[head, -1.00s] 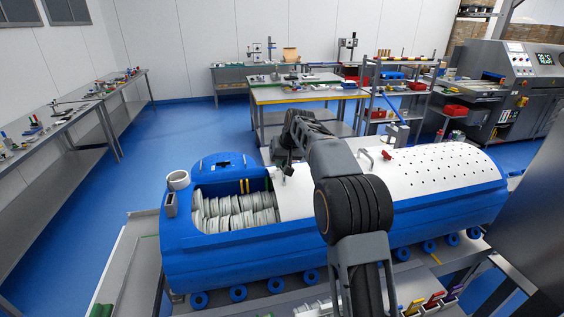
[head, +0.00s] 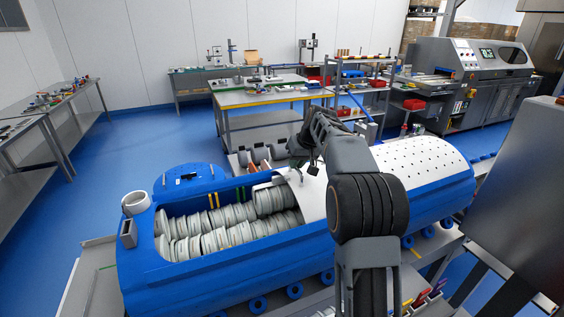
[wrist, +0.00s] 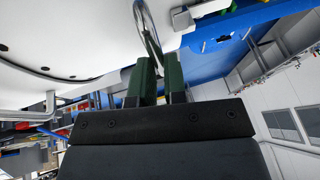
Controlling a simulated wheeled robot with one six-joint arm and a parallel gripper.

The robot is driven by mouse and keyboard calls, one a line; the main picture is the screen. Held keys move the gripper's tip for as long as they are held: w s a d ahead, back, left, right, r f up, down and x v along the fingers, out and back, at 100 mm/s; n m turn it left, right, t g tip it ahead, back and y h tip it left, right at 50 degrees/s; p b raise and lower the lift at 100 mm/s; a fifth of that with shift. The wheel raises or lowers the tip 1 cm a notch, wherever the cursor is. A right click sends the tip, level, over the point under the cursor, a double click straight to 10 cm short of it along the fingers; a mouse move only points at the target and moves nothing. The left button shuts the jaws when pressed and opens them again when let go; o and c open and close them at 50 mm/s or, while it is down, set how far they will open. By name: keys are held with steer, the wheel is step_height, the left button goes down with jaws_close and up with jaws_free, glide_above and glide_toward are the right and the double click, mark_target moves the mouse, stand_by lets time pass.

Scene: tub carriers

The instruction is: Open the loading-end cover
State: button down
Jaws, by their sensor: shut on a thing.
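The long blue tub carrier (head: 240,268) lies across the head view. Its left end is open and shows rows of pale, ribbed round pieces (head: 215,230). A white cover (head: 312,192) lies over the part beside this opening. My gripper (head: 297,158) is above the cover's far side, close to the opening; my arm hides part of the cover. In the wrist view my green fingers (wrist: 161,66) are shut on a thin metal loop handle (wrist: 145,22). A white surface with dark holes (wrist: 50,45) fills the upper left there.
A perforated white cover section (head: 427,160) lies to the right of my arm. A blue rounded lid (head: 190,180) is behind the opening. A white ring (head: 135,203) stands on the tub's left end. A grey panel (head: 520,190) stands close on the right. Blue floor (head: 120,150) is clear at left.

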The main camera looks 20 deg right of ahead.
steer(key=shift+w+d+p, duration=0.2)
steer(key=shift+d+p, duration=0.35)
steer(key=shift+d, duration=2.05)
steer(key=c, duration=1.2)
jaws_free()
steer(key=shift+o, duration=0.2)
steer(key=shift+r, duration=0.1)
steer(key=v, duration=1.3)
steer(key=shift+r, duration=0.3)
steer(key=shift+s+d, duration=0.15)
steer(key=shift+d, duration=0.05)
